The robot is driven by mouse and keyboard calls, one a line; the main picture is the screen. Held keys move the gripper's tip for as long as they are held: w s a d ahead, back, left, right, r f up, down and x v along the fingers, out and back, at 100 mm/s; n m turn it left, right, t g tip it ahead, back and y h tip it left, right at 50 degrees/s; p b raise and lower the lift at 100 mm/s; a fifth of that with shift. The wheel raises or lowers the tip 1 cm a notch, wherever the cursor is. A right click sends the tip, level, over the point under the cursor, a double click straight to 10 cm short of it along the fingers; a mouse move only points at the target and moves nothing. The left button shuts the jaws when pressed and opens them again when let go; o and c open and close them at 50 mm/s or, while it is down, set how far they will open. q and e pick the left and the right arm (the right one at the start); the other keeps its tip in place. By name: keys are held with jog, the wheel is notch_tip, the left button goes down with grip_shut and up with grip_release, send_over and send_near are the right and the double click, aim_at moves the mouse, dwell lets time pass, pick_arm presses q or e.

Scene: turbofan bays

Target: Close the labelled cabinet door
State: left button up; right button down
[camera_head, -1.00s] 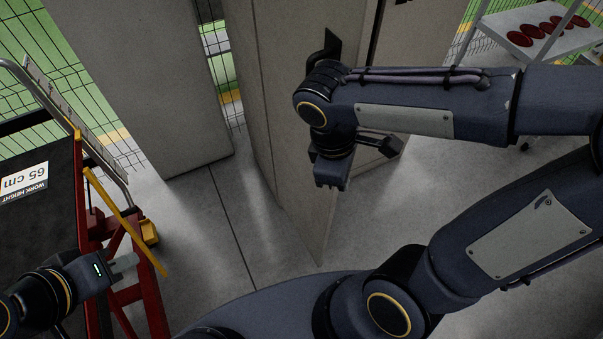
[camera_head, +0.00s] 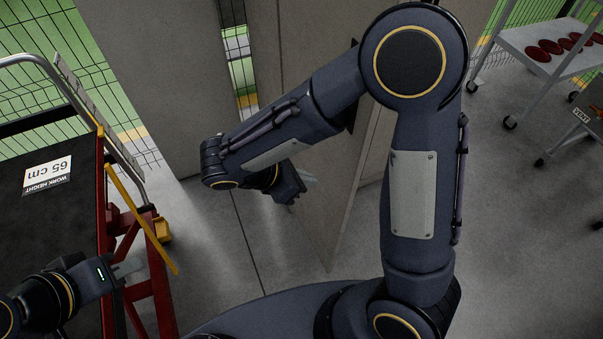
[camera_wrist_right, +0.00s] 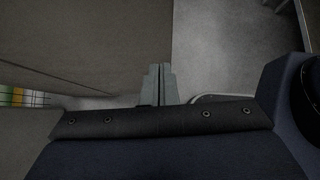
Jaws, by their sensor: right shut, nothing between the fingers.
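The cabinet door (camera_head: 338,205) is a tall beige-grey panel standing open, its lower corner reaching toward me in the head view. My right arm crosses in front of it and hides most of its handle and upper part. No label is readable on it. My right gripper (camera_head: 309,181) is shut and empty, in front of the door's face; contact cannot be told. In the right wrist view, the closed fingers (camera_wrist_right: 160,84) show against the door panel (camera_wrist_right: 95,45), close to its edge. My left gripper (camera_head: 130,267) is low at the left, away from the door; its jaw opening is unclear.
A grey panel (camera_head: 135,70) stands behind. A trolley with dark red discs (camera_head: 545,47) is at the top right. Floor (camera_head: 235,235) between platform and door is clear.

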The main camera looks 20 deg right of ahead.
aim_at(347, 178)
jog(key=d+f, duration=0.1)
jog(key=d, duration=0.1)
jog(key=d+f, duration=0.1)
jog(key=d, duration=0.2)
jog(key=w+d+f+p, duration=0.1)
jog(key=d+f, duration=0.1)
jog(key=shift+d, duration=0.5)
